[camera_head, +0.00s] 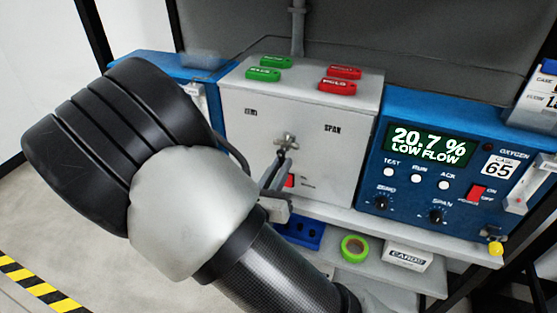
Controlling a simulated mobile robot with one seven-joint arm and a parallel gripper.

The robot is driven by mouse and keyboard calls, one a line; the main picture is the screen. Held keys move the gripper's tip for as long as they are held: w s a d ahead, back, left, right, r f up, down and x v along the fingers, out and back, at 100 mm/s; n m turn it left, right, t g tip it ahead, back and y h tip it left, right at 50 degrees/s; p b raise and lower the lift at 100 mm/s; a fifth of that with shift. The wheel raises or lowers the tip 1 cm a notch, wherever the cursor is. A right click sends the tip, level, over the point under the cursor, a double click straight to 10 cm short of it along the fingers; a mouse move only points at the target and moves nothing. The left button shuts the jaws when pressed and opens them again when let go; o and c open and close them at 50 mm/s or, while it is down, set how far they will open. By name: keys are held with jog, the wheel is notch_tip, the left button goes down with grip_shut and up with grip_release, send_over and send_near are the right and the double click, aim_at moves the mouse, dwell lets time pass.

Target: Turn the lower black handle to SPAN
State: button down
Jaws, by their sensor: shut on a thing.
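A light grey box (235,128) stands in the middle, with a ZERO-like label (250,112) on the left of its front and a SPAN label (332,128) on the right. A metal valve fitting (286,140) sits between and below the labels. Just below it is a small dark part that looks like the black handle (287,151). My gripper (280,166) reaches up to it from below and appears shut on it. My gripper and arm hide part of the lower front, so the handle's exact angle cannot be told.
A blue analyser (400,180) to the right reads 20.7 % LOW FLOW. Green tags (263,75) and red tags (338,86) lie on the box top. Green tape (354,248), a white carton (406,258) and a blue tray (303,235) sit below.

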jog(key=n+p, duration=0.4)
jog(key=p, duration=0.1)
jog(key=d+r+n+p, duration=0.1)
jog(key=n+p, duration=0.3)
jog(key=d+r+n+p, duration=0.1)
jog(key=n+p, duration=0.3)
jog(key=p, duration=0.1)
jog(key=shift+s+r+n+p, duration=0.25)
jog(key=shift+s+n+p, duration=0.05)
jog(key=shift+s+p, duration=0.1)
jog(key=shift+d+r+n+p, duration=0.1)
jog(key=shift+r+n+p, duration=0.1)
jog(key=shift+n+p, duration=1.1)
jog(key=shift+n, duration=0.4)
jog(key=c, duration=1.8)
grip_release()
jog(key=shift+o, duration=0.2)
jog(key=b+v, duration=0.2)
jog(key=v, duration=1.5)
jog(key=shift+s, duration=0.2)
